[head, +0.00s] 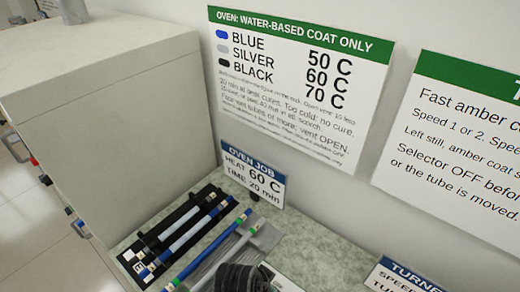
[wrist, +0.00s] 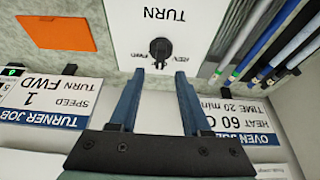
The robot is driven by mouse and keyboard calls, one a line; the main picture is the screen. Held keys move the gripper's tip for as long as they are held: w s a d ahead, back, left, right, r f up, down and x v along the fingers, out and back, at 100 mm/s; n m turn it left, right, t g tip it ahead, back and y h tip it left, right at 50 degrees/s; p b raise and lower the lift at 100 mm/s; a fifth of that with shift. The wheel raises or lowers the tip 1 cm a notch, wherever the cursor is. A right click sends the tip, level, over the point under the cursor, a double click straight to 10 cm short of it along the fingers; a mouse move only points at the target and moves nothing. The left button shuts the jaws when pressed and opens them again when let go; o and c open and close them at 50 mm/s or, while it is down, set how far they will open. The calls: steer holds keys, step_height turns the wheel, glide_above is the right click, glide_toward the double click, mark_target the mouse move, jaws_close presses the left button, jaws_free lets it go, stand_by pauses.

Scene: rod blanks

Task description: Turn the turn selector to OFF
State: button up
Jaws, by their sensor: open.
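The turn selector (wrist: 160,48) is a small black knob on a white panel marked TURN (wrist: 185,25), which appears upside down in the wrist view. Small lettering beside the knob includes FWD; the knob's exact setting is too small to tell. My gripper (wrist: 160,75) is open and empty. Its two blue fingers point toward the panel, and the knob lies just beyond the gap between their tips, with no clear contact. The selector does not show in the head view.
Rods lie in a black rack (head: 126,252) beside a large pale cabinet (head: 120,90); rods also show right of the panel in the wrist view. An orange square (wrist: 58,32) lies left of it. A Turner Job sign (wrist: 50,103) and an Oven Job sign (head: 252,173) stand nearby.

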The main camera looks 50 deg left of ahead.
steer(key=a+b+v, duration=0.1)
steer(key=v, duration=0.7)
steer(key=shift+s+d+r, duration=0.15)
steer(key=shift+d+r, duration=0.2)
steer(key=shift+d, duration=0.15)
steer(key=w+r+t+y+b, duration=0.25)
steer(key=w+r+t, duration=0.25)
steer(key=w+r, duration=0.5)
steer(key=w+d+r+m+t+b, duration=0.1)
steer(key=w+d+r+t, duration=0.15)
steer(key=r, duration=0.25)
steer(key=w+d+r+t+b, duration=0.1)
steer(key=w+d+r+t, duration=0.1)
steer(key=w+r, duration=0.25)
steer(key=w+d+r+m+t+b, duration=0.1)
steer(key=w+d+r+t+b, duration=0.1)
steer(key=r, duration=0.4)
steer(key=s+d+r+t+h+b, duration=0.1)
steer(key=s+d+r+t, duration=0.2)
steer(key=d+r, duration=0.2)
steer(key=s+d+r+t+h+b, duration=0.1)
steer(key=s+d+r+t, duration=0.2)
steer(key=d+r, duration=0.3)
steer(key=s+d+r+t+h+b, duration=0.1)
steer(key=s+d+r+t, duration=0.2)
steer(key=r, duration=0.9)
steer(key=shift+d+r+m+t+h, duration=0.35)
steer(key=shift+d+r+m+t, duration=0.05)
steer(key=shift+d+t, duration=0.85)
